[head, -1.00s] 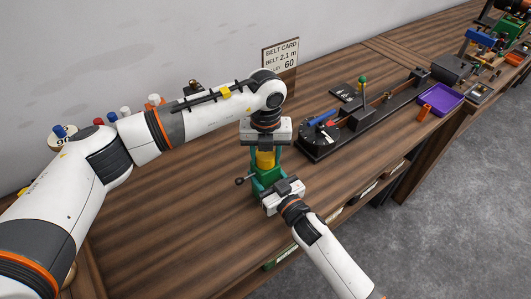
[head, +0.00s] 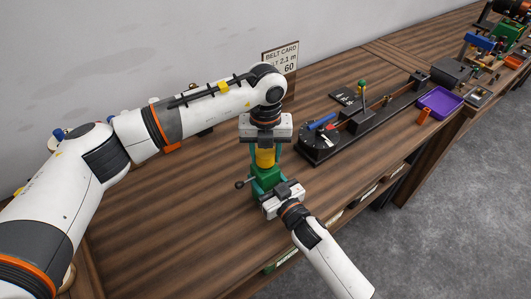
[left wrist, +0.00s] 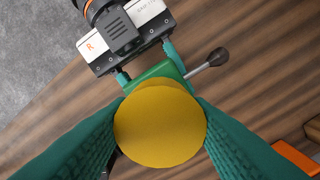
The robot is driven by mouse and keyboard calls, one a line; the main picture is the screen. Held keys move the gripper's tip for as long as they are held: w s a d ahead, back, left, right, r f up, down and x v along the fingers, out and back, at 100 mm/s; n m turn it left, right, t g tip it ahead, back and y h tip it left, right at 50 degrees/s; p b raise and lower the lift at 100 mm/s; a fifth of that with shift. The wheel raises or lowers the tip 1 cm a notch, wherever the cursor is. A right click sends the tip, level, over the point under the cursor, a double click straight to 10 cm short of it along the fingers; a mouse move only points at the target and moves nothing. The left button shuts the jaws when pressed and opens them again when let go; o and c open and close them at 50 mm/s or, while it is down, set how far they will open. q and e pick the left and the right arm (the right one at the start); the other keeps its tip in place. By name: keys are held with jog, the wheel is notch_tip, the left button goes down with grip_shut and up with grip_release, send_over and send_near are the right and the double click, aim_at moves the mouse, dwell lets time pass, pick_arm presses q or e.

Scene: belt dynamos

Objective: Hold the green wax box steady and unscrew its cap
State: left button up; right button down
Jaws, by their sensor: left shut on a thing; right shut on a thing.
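The green wax box (head: 264,179) stands on the wooden bench in the head view, with a yellow cap (head: 265,158) on its top. It also shows below the cap in the left wrist view (left wrist: 160,71). My left gripper (head: 265,149) points straight down and is shut around the cap, a teal finger on each side of the round yellow top (left wrist: 160,125). My right gripper (head: 275,187) is shut on the front of the green box from the near right. A dark-knobbed lever (left wrist: 217,57) sticks out from the box's side. The cap's lower edge is hidden.
A long black dynamo rig (head: 360,122) with a blue handle lies to the right. Beyond it are a purple tray (head: 440,102) and an orange piece (head: 424,116). A belt card (head: 285,57) stands at the wall. The bench left of the box is bare.

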aim_at(265, 151)
pick_arm(q)
jog(key=shift+r, duration=0.1)
jog(key=shift+r, duration=1.95)
pick_arm(e)
jog(key=shift+c, duration=2.2)
grip_release()
